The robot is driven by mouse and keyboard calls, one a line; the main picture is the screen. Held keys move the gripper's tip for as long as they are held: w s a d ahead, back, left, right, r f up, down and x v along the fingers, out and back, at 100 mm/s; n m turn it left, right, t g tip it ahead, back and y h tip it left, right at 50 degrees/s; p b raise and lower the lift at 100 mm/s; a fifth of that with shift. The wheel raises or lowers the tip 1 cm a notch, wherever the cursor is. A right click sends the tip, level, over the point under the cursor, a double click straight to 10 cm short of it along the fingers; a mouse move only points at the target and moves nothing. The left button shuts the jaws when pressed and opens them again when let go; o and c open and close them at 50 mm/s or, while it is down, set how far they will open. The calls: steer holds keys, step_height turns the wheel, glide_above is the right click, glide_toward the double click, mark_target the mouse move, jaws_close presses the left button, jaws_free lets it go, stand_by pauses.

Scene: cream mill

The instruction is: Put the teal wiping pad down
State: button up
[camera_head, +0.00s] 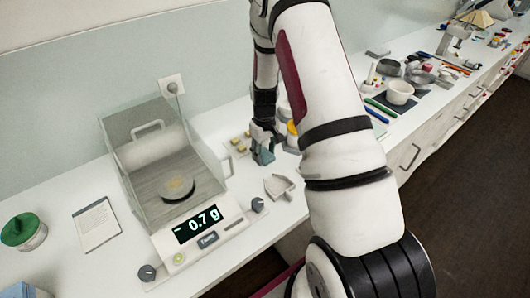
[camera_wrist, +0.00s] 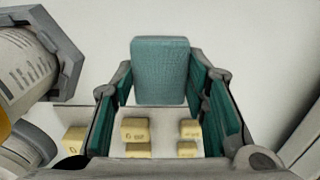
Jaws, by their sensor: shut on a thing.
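The teal wiping pad (camera_wrist: 160,70) is a rectangular block held between the fingertips of my gripper (camera_wrist: 160,78) in the wrist view. White counter surface shows around it. In the head view the pad (camera_head: 264,157) shows below my gripper (camera_head: 263,146), just right of the balance and low over the white counter (camera_head: 240,187). I cannot tell whether the pad touches the counter. My arm hides part of the counter behind it.
Several yellow blocks (camera_wrist: 135,130) lie close to my gripper. The glass-cased balance (camera_head: 209,229) reads -0.7 g. A small grey scoop (camera_head: 280,186) lies in front of the pad. A green-lidded jar (camera_head: 20,230) and a card (camera_head: 97,224) are at left.

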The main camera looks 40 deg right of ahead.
mark_target(264, 154)
steer(key=shift+f, duration=0.1)
steer(key=o, duration=1.1)
step_height(264, 154, up, 12)
steer(key=r+b, duration=0.1)
steer(key=b, duration=0.1)
steer(key=s+a+r+t, duration=0.1)
steer(key=s+a+r, duration=0.2)
steer(key=a+r, duration=0.35)
steer(key=s+a+r+t, duration=0.2)
steer(key=s+a+r, duration=0.15)
steer(key=r, duration=0.55)
steer(key=s+a+r+t, duration=0.1)
steer(key=s+a+r, duration=0.1)
steer(key=s, duration=0.3)
steer(key=s+a+r, duration=0.3)
steer(key=s, duration=0.2)
steer(key=s+a+r+t, duration=0.1)
steer(key=s+a+r, duration=0.1)
steer(key=s, duration=0.3)
steer(key=shift+s+a+r+t, duration=0.2)
steer(key=shift+a+r+t, duration=0.1)
steer(key=shift+a, duration=0.25)
